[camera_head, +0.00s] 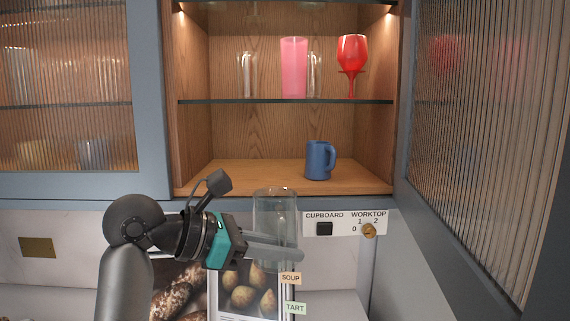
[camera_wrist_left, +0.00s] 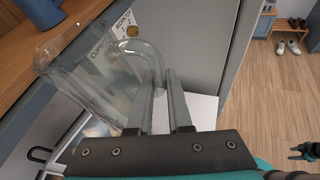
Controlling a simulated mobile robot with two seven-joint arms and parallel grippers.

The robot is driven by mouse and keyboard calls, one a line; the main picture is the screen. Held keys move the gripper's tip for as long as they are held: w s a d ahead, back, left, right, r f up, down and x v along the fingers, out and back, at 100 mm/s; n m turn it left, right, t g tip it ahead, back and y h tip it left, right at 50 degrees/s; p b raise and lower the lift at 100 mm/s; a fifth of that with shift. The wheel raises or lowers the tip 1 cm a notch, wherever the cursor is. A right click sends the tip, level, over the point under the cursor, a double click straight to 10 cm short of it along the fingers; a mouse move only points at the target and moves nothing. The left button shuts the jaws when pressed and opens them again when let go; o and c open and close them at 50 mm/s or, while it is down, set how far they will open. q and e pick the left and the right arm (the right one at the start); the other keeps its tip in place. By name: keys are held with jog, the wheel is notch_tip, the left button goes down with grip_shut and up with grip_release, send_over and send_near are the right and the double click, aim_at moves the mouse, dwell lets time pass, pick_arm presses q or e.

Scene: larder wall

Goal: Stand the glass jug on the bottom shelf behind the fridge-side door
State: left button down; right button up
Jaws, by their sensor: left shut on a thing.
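The clear glass jug (camera_head: 275,210) is upright in the head view, in front of and below the open cupboard. My left gripper (camera_head: 290,253) is shut on it. In the left wrist view the jug (camera_wrist_left: 85,75) shows its rounded handle at the fingers of the left gripper (camera_wrist_left: 162,100); the exact grip is hard to see through the glass. The wooden bottom shelf (camera_head: 235,177) is above and behind the jug. The ribbed-glass door (camera_head: 485,130) on the right stands open. A small dark gripper shape, likely my right gripper (camera_wrist_left: 305,150), shows at the right edge.
A blue mug (camera_head: 318,162) stands on the bottom shelf, right of centre; the shelf's left part is clear. Above, a glass shelf (camera_head: 285,101) holds a pink tumbler (camera_head: 293,68), a red goblet (camera_head: 352,55) and clear glasses. The left door (camera_head: 70,90) is shut. A switch panel (camera_head: 345,223) is below.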

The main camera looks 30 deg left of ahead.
pick_arm(q)
jog(key=a+r+n+t+y+p, duration=0.1)
jog(key=a+r+y+p, duration=0.15)
jog(key=r, duration=0.45)
jog(key=a+r+n+y+p, duration=0.1)
jog(key=a+r+n+p, duration=0.15)
jog(key=r, duration=0.45)
jog(key=shift+m+h, duration=0.25)
jog(key=shift+m, duration=0.2)
jog(key=w+a, duration=0.3)
jog(key=w, duration=0.2)
jog(key=w+a+p, duration=0.1)
jog(key=w+a, duration=0.2)
jog(key=w, duration=0.1)
jog(key=w+a+p, duration=0.1)
jog(key=w+a, duration=0.1)
jog(key=w, duration=0.3)
jog(key=shift+w+a+f, duration=0.15)
jog(key=shift+w+a, duration=0.2)
jog(key=shift+a, duration=0.05)
jog(key=shift+f, duration=1.55)
jog(key=shift+f, duration=0.15)
jog(key=c, duration=0.8)
grip_release()
jog(key=shift+s+f, duration=0.1)
jog(key=shift+c, duration=0.2)
